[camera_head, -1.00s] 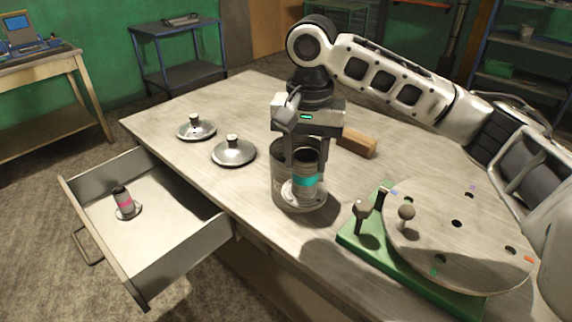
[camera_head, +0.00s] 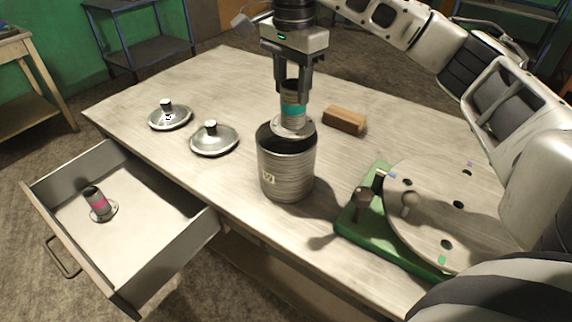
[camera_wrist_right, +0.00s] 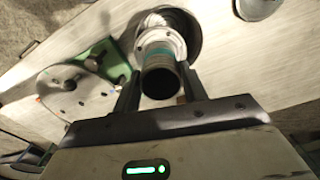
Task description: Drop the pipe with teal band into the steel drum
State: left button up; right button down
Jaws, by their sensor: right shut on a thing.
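The pipe with the teal band (camera_head: 293,110) is upright, its round flange at the bottom. My right gripper (camera_head: 293,88) is shut on its upper part. The steel drum (camera_head: 287,168) stands on the table, its open top facing up. In the head view the pipe's flange overlaps the drum's mouth; I cannot tell exactly how high it is. In the right wrist view the pipe (camera_wrist_right: 160,66) is between the fingers, and the drum's dark mouth (camera_wrist_right: 190,32) shows behind it, offset from the flange. My left gripper is out of view.
Two metal lids with knobs (camera_head: 214,140) (camera_head: 169,115) lie left of the drum. A wooden block (camera_head: 345,120) lies behind it to the right. A green-based turntable (camera_head: 445,212) stands at right. The open drawer (camera_head: 150,228) holds a pipe with a pink band (camera_head: 98,203).

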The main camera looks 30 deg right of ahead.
jog(key=shift+f, duration=0.45)
jog(key=c, duration=0.7)
grip_release()
jog(key=shift+f, duration=0.1)
notch_tip(320, 180, up, 16)
jog(key=shift+s, duration=0.1)
